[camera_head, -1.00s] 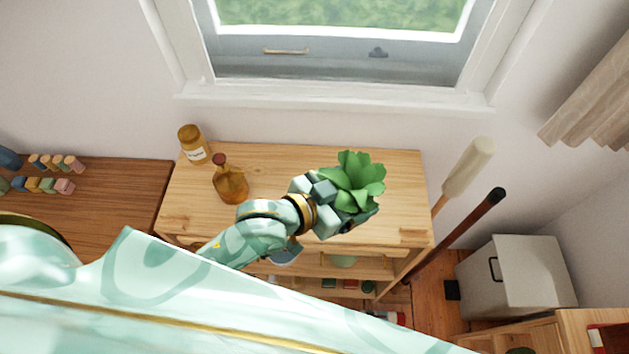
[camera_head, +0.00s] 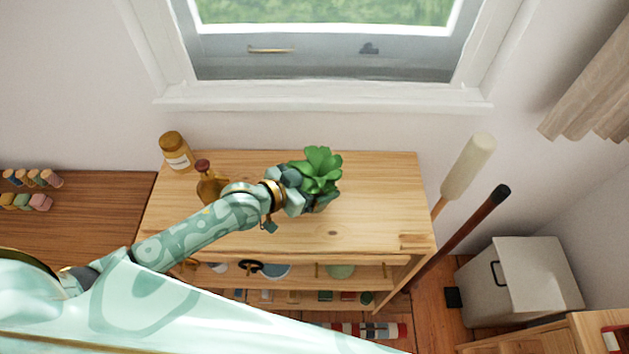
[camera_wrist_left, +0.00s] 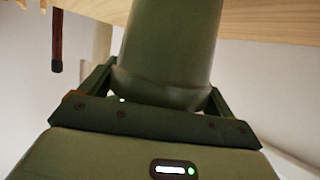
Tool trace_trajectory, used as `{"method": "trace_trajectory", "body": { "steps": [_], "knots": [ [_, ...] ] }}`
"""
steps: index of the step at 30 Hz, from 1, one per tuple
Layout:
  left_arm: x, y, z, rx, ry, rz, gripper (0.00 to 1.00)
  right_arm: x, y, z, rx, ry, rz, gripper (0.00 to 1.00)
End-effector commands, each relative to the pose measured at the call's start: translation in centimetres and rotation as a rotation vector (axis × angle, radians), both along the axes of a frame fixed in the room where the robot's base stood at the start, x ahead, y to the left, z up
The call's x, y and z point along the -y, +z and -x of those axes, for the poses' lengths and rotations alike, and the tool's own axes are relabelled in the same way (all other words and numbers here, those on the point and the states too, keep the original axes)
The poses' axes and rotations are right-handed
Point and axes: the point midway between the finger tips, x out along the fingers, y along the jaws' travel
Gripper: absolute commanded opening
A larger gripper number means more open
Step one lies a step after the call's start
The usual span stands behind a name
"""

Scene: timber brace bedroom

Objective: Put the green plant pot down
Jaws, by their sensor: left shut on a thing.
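The plant pot shows as a green leafy plant (camera_head: 318,172) in the head view, over the top of the wooden shelf unit (camera_head: 370,215). My left gripper (camera_head: 300,192) is shut on the pot, and its fingers hide most of the pot there. In the left wrist view the dark green pot (camera_wrist_left: 172,50) stands between the two fingers (camera_wrist_left: 165,95). The wooden top's edge shows behind the pot in that view. I cannot tell whether the pot's base touches the top. My right gripper is not in view.
A yellow-brown labelled jar (camera_head: 176,152) and an amber bottle (camera_head: 209,184) stand at the top's left side. The right part of the top is clear. A pale-headed mallet-like tool (camera_head: 467,165) and a dark stick (camera_head: 470,230) lean at the right. A window sill (camera_head: 325,103) is behind.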

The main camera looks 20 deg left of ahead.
Motion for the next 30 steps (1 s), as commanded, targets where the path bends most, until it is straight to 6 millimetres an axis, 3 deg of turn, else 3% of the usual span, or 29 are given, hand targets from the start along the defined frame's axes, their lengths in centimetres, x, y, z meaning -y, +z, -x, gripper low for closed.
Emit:
{"method": "trace_trajectory", "body": {
  "steps": [10,11,12,22,30],
  "knots": [
    [0.0,0.0,-0.1,0.005,0.000,0.003,0.40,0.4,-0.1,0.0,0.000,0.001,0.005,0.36],
    [0.0,-0.3,0.0,0.001,0.000,0.001,0.91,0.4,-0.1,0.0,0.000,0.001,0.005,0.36],
    [0.0,-0.2,0.0,0.001,0.000,0.001,1.00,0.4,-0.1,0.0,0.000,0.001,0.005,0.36],
    [-0.3,0.3,0.4,0.000,0.000,0.000,1.00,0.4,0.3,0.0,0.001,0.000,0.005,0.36],
    [-3.4,2.6,4.8,-0.002,-0.001,-0.002,1.00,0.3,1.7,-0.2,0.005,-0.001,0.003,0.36]
  ]
}}
